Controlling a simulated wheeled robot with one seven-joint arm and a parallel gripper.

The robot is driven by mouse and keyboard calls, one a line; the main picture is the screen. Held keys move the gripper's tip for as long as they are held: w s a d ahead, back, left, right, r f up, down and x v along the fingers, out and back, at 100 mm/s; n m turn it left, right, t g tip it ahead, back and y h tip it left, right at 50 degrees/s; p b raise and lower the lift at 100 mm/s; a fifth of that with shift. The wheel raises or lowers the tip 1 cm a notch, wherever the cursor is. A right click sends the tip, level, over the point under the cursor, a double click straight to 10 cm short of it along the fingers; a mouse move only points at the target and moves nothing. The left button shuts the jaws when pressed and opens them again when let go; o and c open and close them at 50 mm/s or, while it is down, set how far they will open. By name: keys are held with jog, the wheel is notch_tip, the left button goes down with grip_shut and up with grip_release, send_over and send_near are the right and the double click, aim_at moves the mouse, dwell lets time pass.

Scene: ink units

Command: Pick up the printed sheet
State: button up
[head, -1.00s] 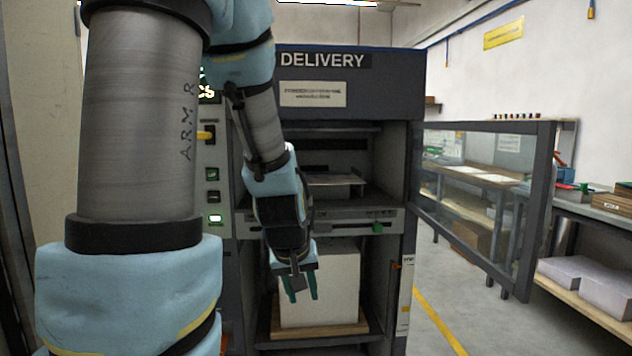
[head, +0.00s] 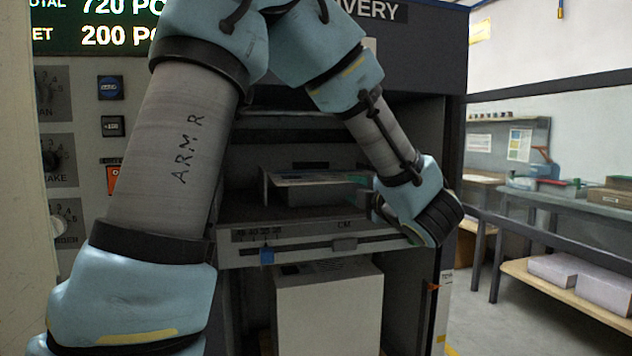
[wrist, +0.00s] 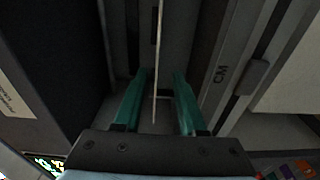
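A pale, thin sheet (head: 318,181) lies flat in the delivery opening, above the ruled guide bar. My gripper (head: 362,179) is at the right end of the opening, with its fingers pointing left toward the sheet; they are partly hidden by my wrist. In the wrist view, the two green fingers of my gripper (wrist: 158,92) are apart. A thin pale edge (wrist: 157,55), seen nearly edge-on and apparently the sheet's, runs between them with gaps on both sides. I cannot see contact with either finger.
The guide bar (head: 300,250) with a blue slider (head: 267,256) crosses just below the opening. A control panel (head: 112,130) is at left. Shelving with boxes (head: 575,272) stands at right, with clear floor before it.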

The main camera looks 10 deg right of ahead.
aim_at(333, 179)
jog(key=p+x, duration=0.1)
jog(key=x, duration=0.4)
jog(key=shift+a+r, duration=0.2)
jog(key=shift+p+x, duration=1.05)
jog(key=shift+x, duration=1.9)
jog(key=shift+d+r, duration=0.1)
jog(key=shift+c, duration=0.3)
grip_shut()
